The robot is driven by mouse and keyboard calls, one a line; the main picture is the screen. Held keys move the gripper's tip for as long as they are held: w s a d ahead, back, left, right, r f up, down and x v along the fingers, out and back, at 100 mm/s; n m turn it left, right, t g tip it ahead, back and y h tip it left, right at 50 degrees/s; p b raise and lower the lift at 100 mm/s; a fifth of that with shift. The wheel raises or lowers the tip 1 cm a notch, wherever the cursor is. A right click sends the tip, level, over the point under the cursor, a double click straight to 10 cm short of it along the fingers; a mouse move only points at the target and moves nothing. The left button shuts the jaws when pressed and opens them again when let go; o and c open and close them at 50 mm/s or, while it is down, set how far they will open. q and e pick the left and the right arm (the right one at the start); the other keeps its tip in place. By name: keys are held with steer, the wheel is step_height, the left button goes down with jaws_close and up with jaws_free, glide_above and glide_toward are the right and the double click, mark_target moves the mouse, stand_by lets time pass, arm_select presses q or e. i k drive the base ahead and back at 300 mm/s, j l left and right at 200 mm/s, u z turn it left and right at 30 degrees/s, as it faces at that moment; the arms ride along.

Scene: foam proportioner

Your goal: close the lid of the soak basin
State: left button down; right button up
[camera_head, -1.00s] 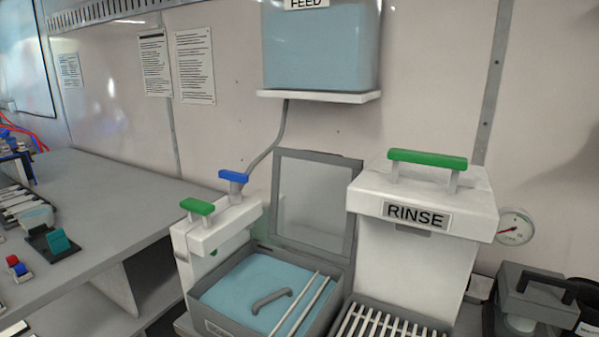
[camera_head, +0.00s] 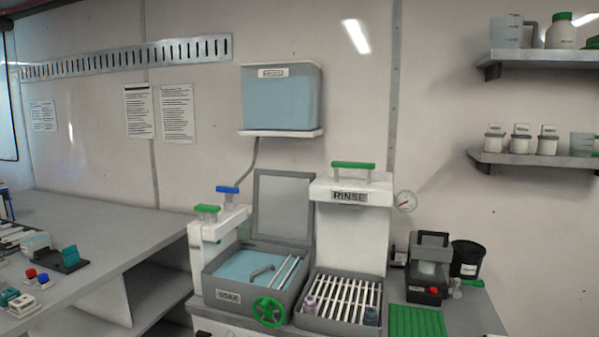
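The soak basin (camera_head: 228,297) is a grey box labelled SOAK, holding blue liquid. Its grey-framed lid (camera_head: 284,207) stands upright at the basin's back edge, so the basin is open. A curved grey handle-like piece (camera_head: 262,272) and two pale rods (camera_head: 286,272) lie in or over the liquid. A green handwheel (camera_head: 269,311) is on the front of the basin. Neither of my grippers shows in the head view.
The RINSE unit (camera_head: 350,225) with a slatted rack (camera_head: 343,296) stands right of the basin. A valve post (camera_head: 206,235) with green and blue handles stands left. The feed tank (camera_head: 281,100) hangs above. A grey counter (camera_head: 95,225) extends left.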

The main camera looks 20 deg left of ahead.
mark_target(312, 176)
steer(key=z, duration=0.4)
steer(key=j+z, duration=0.15)
steer(key=z, duration=0.2)
steer(key=j+z, duration=0.1)
steer(key=z, duration=0.7)
steer(key=j, duration=0.9)
steer(key=k+j, duration=0.15)
steer(key=j, duration=0.75)
steer(key=j+z, duration=0.1)
steer(key=j, duration=0.8)
steer(key=k, duration=0.05)
